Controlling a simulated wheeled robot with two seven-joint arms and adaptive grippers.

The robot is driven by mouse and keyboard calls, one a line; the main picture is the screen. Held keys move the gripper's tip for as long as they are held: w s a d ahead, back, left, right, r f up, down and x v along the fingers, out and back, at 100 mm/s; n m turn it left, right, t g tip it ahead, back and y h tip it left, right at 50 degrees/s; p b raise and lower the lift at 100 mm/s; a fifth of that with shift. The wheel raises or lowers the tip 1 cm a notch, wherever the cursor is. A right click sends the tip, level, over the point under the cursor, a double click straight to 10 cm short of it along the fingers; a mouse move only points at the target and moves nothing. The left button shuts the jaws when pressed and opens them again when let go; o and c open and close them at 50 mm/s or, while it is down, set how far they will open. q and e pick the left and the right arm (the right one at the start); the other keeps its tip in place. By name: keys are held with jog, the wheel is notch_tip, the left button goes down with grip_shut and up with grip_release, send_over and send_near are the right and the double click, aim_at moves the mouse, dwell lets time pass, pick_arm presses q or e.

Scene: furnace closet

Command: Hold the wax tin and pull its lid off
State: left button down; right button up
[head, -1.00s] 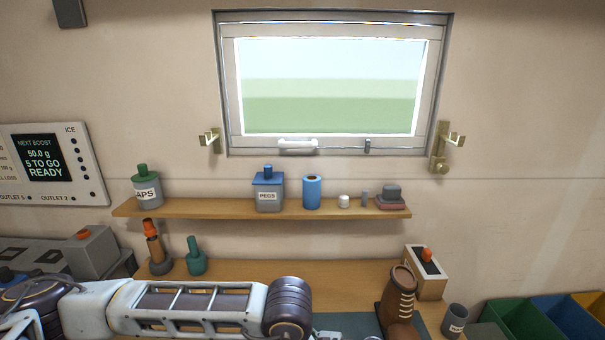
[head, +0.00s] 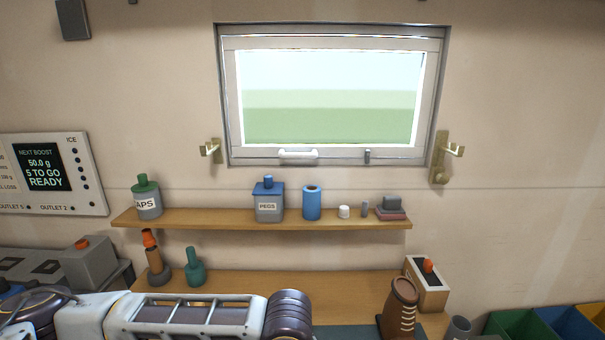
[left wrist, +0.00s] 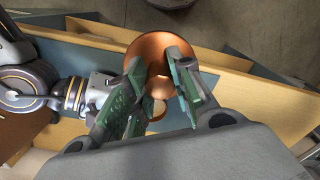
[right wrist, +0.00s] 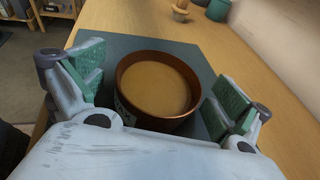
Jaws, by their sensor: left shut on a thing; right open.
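The wax tin (right wrist: 150,121) stands upright on the dark mat in the right wrist view. It is round and dark copper-brown, with part of a label at its side. Its top is open, showing smooth tan wax (right wrist: 158,88) inside. My right gripper (right wrist: 155,76) is open, with one finger on either side of the tin and gaps between. In the left wrist view my left gripper (left wrist: 152,62) is shut on the round copper lid (left wrist: 160,42), apart from the tin. The fingers hide part of the lid. The head view shows neither gripper, tin nor lid.
The dark mat (right wrist: 110,45) lies on a wooden bench. In the head view a brown boot (head: 402,305), a box with an orange knob (head: 427,285) and a grey cup (head: 457,328) stand at right. A shelf (head: 235,218) with jars runs above the bench.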

jog(key=shift+v, duration=5.9)
jog(key=shift+s, duration=0.1)
jog(key=shift+s, duration=0.1)
